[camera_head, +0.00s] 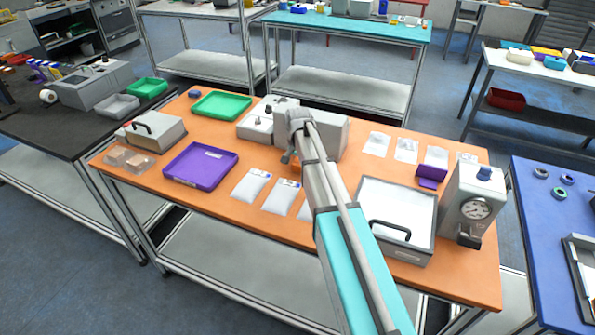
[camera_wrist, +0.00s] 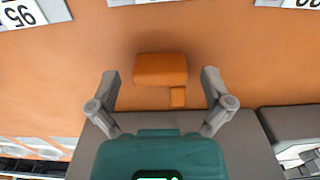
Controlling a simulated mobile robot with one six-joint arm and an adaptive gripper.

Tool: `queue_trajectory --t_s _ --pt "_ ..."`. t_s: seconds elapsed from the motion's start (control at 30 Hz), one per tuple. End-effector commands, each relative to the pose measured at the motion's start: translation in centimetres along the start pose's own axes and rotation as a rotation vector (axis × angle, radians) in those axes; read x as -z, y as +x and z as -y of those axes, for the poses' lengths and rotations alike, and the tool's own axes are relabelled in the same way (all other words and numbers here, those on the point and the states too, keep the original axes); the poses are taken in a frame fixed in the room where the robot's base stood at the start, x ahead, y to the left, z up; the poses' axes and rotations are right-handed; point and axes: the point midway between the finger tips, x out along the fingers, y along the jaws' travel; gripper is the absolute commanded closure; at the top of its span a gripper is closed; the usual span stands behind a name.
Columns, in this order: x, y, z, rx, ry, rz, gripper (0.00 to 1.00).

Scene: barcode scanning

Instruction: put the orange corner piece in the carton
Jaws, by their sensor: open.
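The orange corner piece (camera_wrist: 160,68) is a block with a small tab at one corner, resting on the orange table. In the wrist view it lies between and slightly beyond the fingertips of my gripper (camera_wrist: 159,76). The fingers are spread, one on each side, and a gap shows between each finger and the piece. In the head view only a small part of the piece (camera_head: 288,179) shows by my gripper (camera_head: 289,158); my arm hides the rest. No container in view can be clearly recognised as the carton.
A grey machine (camera_head: 329,137) stands right behind my gripper. A purple tray (camera_head: 201,187) and a green tray (camera_head: 222,117) are to the left, with white packets (camera_head: 250,186) in front. A grey box with a handle (camera_head: 410,255) and a dial device (camera_head: 475,205) stand to the right.

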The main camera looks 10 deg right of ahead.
Motion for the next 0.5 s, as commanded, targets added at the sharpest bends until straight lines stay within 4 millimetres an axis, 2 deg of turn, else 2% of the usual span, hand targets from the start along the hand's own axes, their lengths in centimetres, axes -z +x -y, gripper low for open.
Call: queue_trajectory --t_s 0.13,0.5 --pt "-0.01 0.90 0.01 0.000 0.000 0.000 0.00" --pt "-0.01 0.92 0.01 0.000 0.000 0.000 0.00"
